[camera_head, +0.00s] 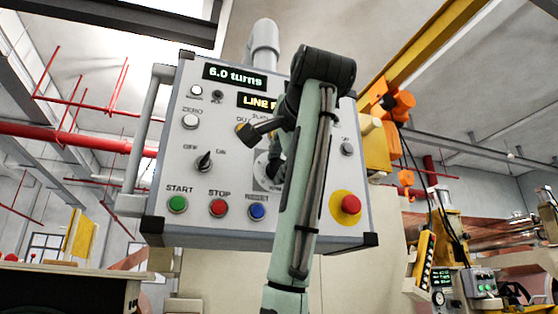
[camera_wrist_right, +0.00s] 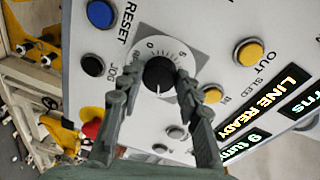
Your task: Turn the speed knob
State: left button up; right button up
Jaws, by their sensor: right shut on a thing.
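In the head view my right arm crosses in front of the grey control panel (camera_head: 232,199). The arm hides most of the dial (camera_head: 264,182) and the knob there. My left gripper is not in view.
The panel's upper display (camera_head: 235,76) reads 6.0 turns. Green start (camera_head: 177,204), red stop (camera_head: 218,208) and blue reset (camera_head: 257,211) buttons line its bottom. A red emergency button (camera_head: 351,204) is right of my arm; an off/on switch (camera_head: 204,161) is left of it.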

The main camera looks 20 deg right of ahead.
dwell(0.5)
jog(key=o, duration=1.2)
jog(key=shift+c, duration=0.2)
jog(key=shift+s, duration=0.15)
jog(key=s, duration=0.7)
jog(key=shift+s+a+r, duration=0.15)
jog(key=shift+a+r, duration=0.05)
jog(key=shift+a, duration=0.15)
